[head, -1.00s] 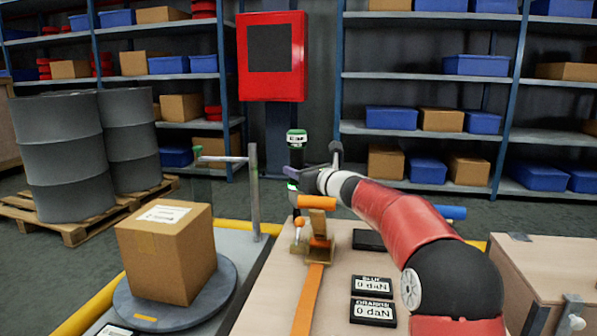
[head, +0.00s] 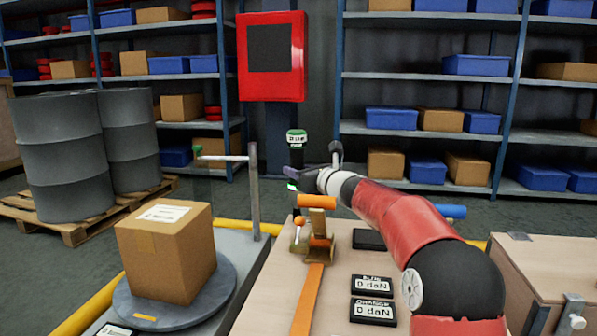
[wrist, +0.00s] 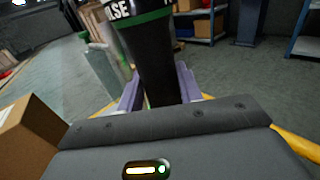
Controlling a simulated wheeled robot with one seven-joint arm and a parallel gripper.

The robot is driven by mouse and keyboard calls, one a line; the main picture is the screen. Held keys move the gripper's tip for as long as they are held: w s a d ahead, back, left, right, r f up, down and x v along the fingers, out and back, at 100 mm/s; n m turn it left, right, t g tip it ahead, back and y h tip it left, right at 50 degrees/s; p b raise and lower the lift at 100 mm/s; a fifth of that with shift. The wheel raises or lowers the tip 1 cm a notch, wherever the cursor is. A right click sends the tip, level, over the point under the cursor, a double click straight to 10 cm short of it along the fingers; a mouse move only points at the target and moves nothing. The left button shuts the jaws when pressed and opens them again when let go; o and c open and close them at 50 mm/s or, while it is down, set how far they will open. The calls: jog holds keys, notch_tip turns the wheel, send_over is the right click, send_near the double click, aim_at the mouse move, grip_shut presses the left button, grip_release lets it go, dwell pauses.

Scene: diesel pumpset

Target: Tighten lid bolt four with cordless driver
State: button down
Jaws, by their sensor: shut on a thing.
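The cordless driver (head: 296,155) is a dark upright cylinder with a green-edged top and a white label, seen at the centre of the head view. In the wrist view its dark body with a green band (wrist: 150,60) stands between the purple fingers. My gripper (wrist: 158,92) is shut on it; it also shows in the head view (head: 300,178). The driver is held above the far left part of the workbench. The driver's lower end is hidden or too small to make out. I cannot identify lid bolt four in either view.
An orange strap with a ratchet (head: 318,245) lies on the bench (head: 262,310), near two displays reading 0 daN (head: 373,311). A cardboard box (head: 165,262) sits on a round turntable at left, beside a metal post (head: 253,190). A wooden case (head: 555,262) stands at right.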

aim_at(302, 153)
jog(key=shift+f, duration=0.25)
dwell(0.5)
jog(key=shift+r, duration=0.1)
jog(key=shift+r+p, duration=2.15)
jog(key=shift+r, duration=0.5)
